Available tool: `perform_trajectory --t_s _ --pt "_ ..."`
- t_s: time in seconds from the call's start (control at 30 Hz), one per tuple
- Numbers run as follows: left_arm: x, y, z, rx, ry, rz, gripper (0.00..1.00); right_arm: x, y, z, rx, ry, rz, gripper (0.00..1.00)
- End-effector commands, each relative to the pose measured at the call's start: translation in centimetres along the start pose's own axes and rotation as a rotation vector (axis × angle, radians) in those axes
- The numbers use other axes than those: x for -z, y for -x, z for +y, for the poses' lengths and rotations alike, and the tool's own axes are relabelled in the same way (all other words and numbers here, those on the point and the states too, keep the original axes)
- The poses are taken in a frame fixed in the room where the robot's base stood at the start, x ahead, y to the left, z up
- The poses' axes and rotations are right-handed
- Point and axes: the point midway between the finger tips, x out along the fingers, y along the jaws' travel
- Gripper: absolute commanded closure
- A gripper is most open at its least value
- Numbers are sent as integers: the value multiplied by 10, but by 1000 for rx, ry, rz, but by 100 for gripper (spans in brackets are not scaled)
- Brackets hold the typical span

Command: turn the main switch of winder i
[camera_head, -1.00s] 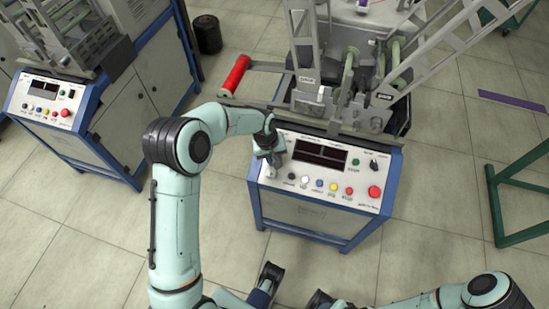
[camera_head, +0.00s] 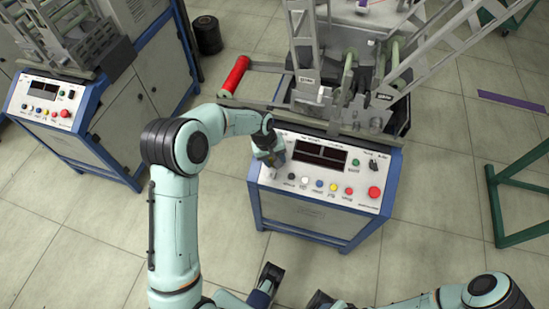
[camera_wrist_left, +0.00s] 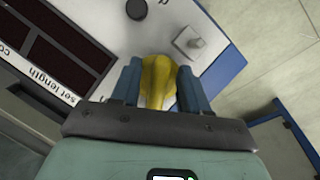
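The winder's control panel (camera_head: 322,173) faces me near the middle of the head view. My left gripper (camera_head: 271,163) is over its left end. In the left wrist view, the two blue fingers of that gripper (camera_wrist_left: 158,68) stand apart with a yellow rounded piece (camera_wrist_left: 159,80) between them. I cannot tell whether they grip it or what it belongs to. A small grey knob on a square plate (camera_wrist_left: 190,42) lies just beyond the fingertips, outside them. A black rotary knob (camera_head: 374,163) sits at the panel's upper right.
The panel carries a dark display (camera_head: 320,154), several coloured buttons and a large red button (camera_head: 374,192). A red roller (camera_head: 235,75) sticks out behind it on the left. Another winder (camera_head: 50,103) stands at left, a green frame (camera_head: 500,205) at right.

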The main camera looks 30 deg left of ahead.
Motion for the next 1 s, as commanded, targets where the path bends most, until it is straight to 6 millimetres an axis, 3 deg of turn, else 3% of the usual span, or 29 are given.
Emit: perform_trajectory --t_s 0.23,0.7,1.0 --pt "1 12 0 -1 -1 3 55 -1 2 0 0 0 -2 57" --pt "0 110 0 -2 0 3 55 -7 12 -2 -4 -2 -19 57" --pt "0 134 0 0 0 0 55 -9 14 -2 -6 -3 -25 57"
